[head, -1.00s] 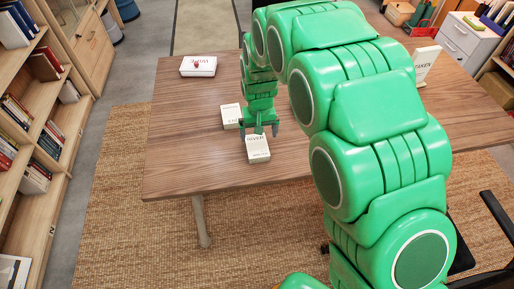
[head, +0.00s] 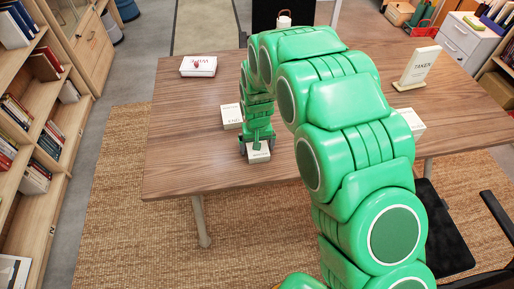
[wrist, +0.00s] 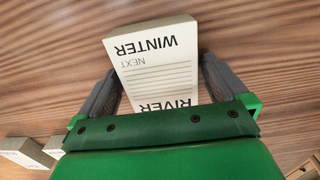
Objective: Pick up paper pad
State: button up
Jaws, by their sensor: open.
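A white paper pad (head: 259,156) with printed words and lines lies on the wooden table near its front edge. My gripper (head: 257,146) points down over it and hides part of its top in the head view. In the wrist view the pad (wrist: 155,68) lies between the two spread grey fingers of my gripper (wrist: 160,75), one on each side, with a small gap visible on the right. The pad's near end is hidden by the gripper body. Whether the fingers touch it is not clear.
Another white block (head: 231,116) lies just behind and left of the pad; pale blocks (wrist: 25,152) show at lower left in the wrist view. A white box (head: 198,67) lies at back left. A "TAKEN" sign (head: 417,67) and white block (head: 411,121) are right. The table's left part is clear.

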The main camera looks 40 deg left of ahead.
jog(key=c, duration=0.9)
jog(key=shift+c, duration=0.2)
jog(key=shift+r, duration=0.15)
